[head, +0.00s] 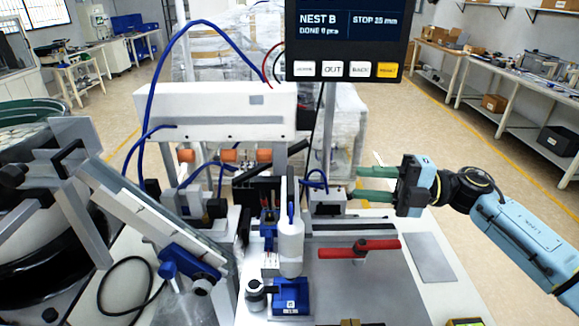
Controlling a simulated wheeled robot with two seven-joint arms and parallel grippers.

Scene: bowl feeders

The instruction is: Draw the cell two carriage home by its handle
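A blue block (291,302) marked with a white label sits at the front of the cell, below a white cylinder (291,250). I cannot tell which part is the carriage. My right gripper (362,184) comes in from the right with its two green fingers pointing left. The fingers are apart with nothing seen between them. It is above and behind the red handle, not touching it. My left gripper is not in view.
A display (346,30) reading NEST B and STOP 25 mm hangs above, with a button row below. A white beam (215,108) with blue hoses spans the back. A sloping chute (150,215) and bowl feeder (40,235) fill the left. Bare grey plate (370,290) lies front right.

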